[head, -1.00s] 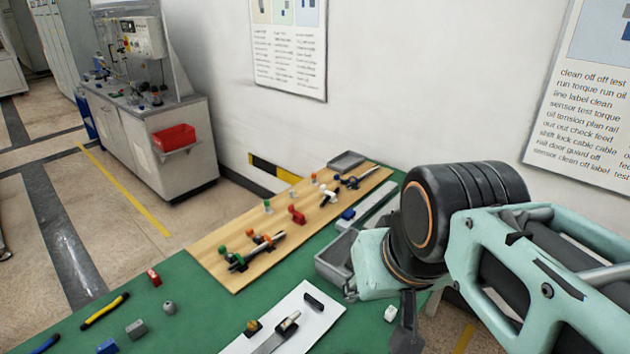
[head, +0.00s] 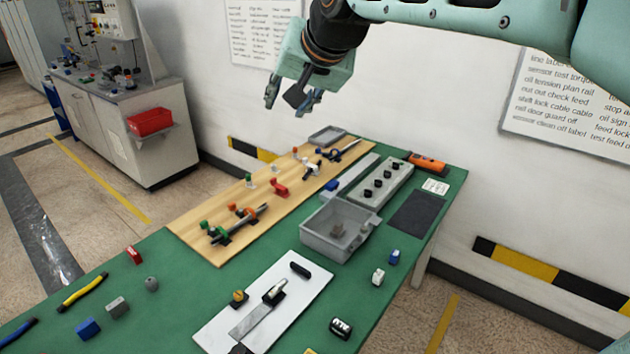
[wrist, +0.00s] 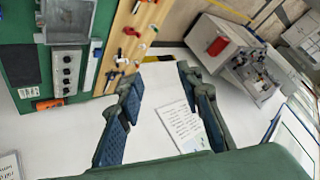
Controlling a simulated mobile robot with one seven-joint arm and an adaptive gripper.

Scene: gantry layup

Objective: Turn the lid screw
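My gripper (head: 291,97) is raised in the air above the far end of the bench, near the wall. Its two fingers are spread and empty. In the wrist view the open gripper (wrist: 160,80) has only wall and floor between its fingers. I cannot pick out a lid screw for certain. A white plate (head: 296,318) at the front of the bench bears a brass-coloured knob (head: 238,298), a metal strip (head: 256,319) and a black bar (head: 300,270). A grey block with several black knobs (head: 362,200) lies at the right; it also shows in the wrist view (wrist: 66,55).
A grey bin (head: 325,243) with a small dark part inside stands mid-bench. A wooden board (head: 205,245) carries several clamps and fittings. An orange-and-black tool (head: 428,162) and a dark mat (head: 415,213) lie at the right. Loose blocks lie at the front left.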

